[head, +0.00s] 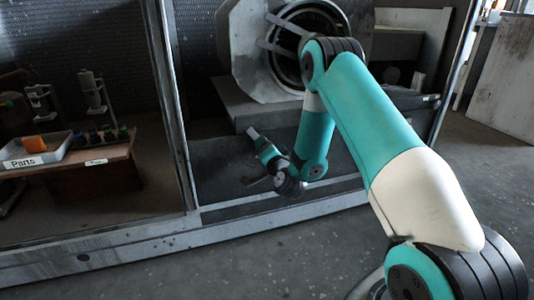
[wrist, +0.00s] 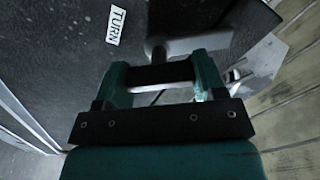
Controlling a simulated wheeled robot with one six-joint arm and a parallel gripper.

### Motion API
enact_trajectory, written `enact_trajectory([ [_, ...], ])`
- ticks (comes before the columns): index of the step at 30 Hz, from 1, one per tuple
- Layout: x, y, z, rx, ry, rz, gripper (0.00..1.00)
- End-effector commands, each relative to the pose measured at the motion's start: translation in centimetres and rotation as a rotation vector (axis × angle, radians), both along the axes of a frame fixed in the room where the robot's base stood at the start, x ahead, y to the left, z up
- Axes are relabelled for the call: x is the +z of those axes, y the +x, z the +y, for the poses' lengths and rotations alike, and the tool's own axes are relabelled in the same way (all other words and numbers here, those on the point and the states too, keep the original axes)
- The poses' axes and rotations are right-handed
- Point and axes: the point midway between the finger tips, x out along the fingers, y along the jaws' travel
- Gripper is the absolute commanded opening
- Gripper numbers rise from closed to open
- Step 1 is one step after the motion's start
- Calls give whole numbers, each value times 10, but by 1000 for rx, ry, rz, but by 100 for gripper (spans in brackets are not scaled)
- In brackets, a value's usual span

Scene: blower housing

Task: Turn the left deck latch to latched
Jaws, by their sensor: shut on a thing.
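In the wrist view my gripper (wrist: 161,77) has its two teal fingers closed on a dark bar, which I take to be the handle of the left deck latch. A grey metal part of the latch (wrist: 180,45) shows just beyond the fingers, with a rounded end and an arm running right. A white label reading "TURN" (wrist: 115,25) is on the dark surface to the left. In the head view my gripper (head: 260,146) is low over the dark deck, below the blower housing. The latch cannot be made out clearly there, and its angle is hard to judge.
The blower housing (head: 262,50) with its round opening stands behind my arm. A frame post (head: 170,100) rises left of the deck, and a metal rail (head: 110,240) runs along the front. A grey parts tray (head: 35,150) sits on a brown bench at left. Open floor lies at right.

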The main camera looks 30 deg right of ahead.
Motion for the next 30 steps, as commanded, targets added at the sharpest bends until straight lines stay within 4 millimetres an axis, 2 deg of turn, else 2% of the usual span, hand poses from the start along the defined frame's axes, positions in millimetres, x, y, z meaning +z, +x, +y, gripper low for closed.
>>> enact_trajectory([
  [15, -4, -1, -2, -4, 426, -120, 21],
  [30, -4, -1, -2, -3, 599, -169, 21],
])
